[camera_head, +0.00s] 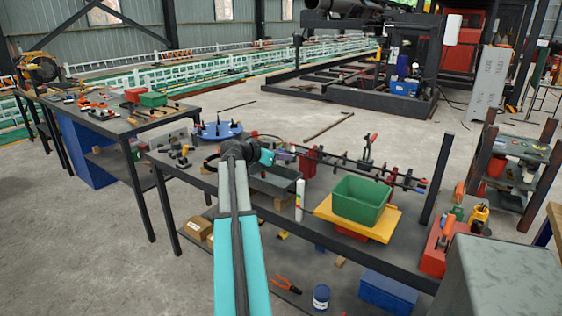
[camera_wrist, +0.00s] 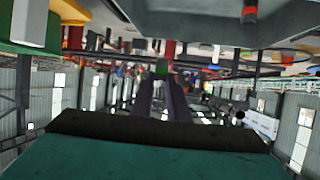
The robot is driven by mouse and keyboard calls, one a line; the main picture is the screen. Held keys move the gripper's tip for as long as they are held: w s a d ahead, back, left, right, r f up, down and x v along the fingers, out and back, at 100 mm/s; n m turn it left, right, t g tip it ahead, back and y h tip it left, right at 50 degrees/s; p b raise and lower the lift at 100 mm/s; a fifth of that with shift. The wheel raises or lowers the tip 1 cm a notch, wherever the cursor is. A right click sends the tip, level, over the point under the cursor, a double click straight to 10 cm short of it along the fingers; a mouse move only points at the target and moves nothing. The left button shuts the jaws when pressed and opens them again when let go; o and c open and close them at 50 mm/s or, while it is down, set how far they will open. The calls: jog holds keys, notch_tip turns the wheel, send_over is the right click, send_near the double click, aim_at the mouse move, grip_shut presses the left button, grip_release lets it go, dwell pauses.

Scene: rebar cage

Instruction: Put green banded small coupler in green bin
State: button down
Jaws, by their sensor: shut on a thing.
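The green bin (camera_head: 362,200) stands open on a yellow board on the dark workbench, to the right of my arm. In the wrist view, which is upside down, a green wall at the upper left (camera_wrist: 67,12) looks like this bin. My gripper (camera_wrist: 162,80) shows there as two dark fingers close together. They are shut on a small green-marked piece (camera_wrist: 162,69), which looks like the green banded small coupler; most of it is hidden. The gripper is left of the bin, near the grey tray.
A grey tray (camera_head: 273,183) lies left of the bin; a red-banded dark piece (camera_wrist: 250,12) shows by it. A white bottle (camera_head: 299,201) stands between tray and bin. A blue round stand (camera_head: 217,131) and a rack of rods (camera_head: 365,172) are behind.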

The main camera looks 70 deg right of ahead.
dwell(0.4)
jog(key=w+a+f+n+t, duration=0.1)
jog(key=w+a+n+t, duration=0.1)
jog(key=w+a, duration=0.45)
jog(key=w+a+n+t+h, duration=0.1)
jog(key=w+a+n+t, duration=0.15)
jog(key=w, duration=0.65)
jog(key=w+a+f+n+t, duration=0.1)
jog(key=w+a+n+t, duration=0.15)
jog(key=w+a, duration=0.4)
jog(key=w+a+n+t+y, duration=0.2)
jog(key=w+a+n+t, duration=0.4)
jog(key=w+a, duration=1.15)
jog(key=w+a+n+t+y, duration=0.3)
jog(key=w+a, duration=0.2)
jog(key=a, duration=0.7)
jog(key=w+a+n+t+y, duration=0.2)
jog(key=w+a, duration=0.2)
jog(key=a, duration=0.7)
jog(key=a+r+n+y, duration=0.1)
jog(key=a+n+y, duration=0.1)
jog(key=a, duration=1)
jog(key=w+a+r+n+t+y, duration=0.1)
jog(key=a+r+n+y, duration=0.1)
jog(key=a, duration=1)
jog(key=shift+w+r+n+t+y, duration=0.3)
jog(key=shift+n+y, duration=0.3)
jog(key=shift+y, duration=0.5)
jog(key=shift+s, duration=0.1)
